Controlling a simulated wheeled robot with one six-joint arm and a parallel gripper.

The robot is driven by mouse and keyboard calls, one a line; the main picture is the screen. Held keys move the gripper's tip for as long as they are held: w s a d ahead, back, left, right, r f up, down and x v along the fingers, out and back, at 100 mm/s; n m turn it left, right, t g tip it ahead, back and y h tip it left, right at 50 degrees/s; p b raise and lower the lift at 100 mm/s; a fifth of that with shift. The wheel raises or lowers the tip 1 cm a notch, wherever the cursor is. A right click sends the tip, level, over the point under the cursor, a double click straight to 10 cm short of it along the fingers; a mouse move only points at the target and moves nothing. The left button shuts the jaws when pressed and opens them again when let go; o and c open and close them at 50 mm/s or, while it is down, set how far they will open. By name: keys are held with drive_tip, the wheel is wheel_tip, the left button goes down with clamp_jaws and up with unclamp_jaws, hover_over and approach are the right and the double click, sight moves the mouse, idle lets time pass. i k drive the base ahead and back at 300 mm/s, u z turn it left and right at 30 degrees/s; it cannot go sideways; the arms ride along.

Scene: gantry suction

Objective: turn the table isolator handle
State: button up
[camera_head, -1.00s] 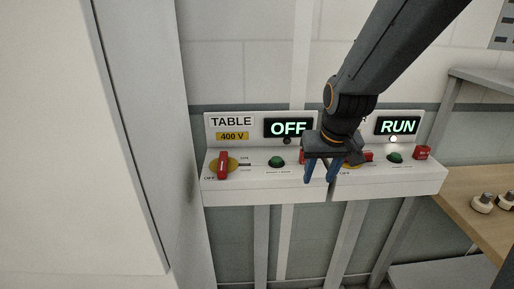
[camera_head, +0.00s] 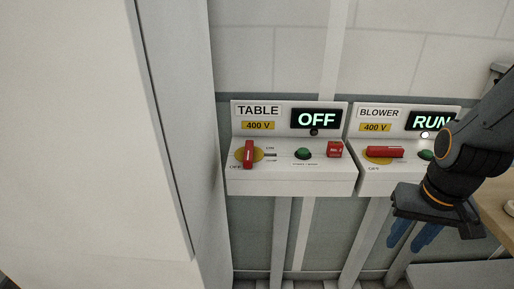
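The table isolator handle (camera_head: 248,154) is a red bar on a yellow disc, at the left end of the box labelled TABLE 400 V (camera_head: 300,180). The bar stands upright in the picture, near the OFF mark. The display (camera_head: 317,119) above reads OFF, and the lamp beneath it is dark. My gripper (camera_head: 414,238) is at the lower right, below and in front of the blower box, well away from the table handle. Its two blue fingers point down and are apart, with nothing seen between them.
The neighbouring BLOWER box (camera_head: 379,180) has a red handle (camera_head: 385,152) lying crosswise, and its display reads RUN with a lit lamp. A tall pale cabinet (camera_head: 90,150) stands at left.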

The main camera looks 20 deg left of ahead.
sight(248, 159)
drive_tip(key=u, duration=1.3)
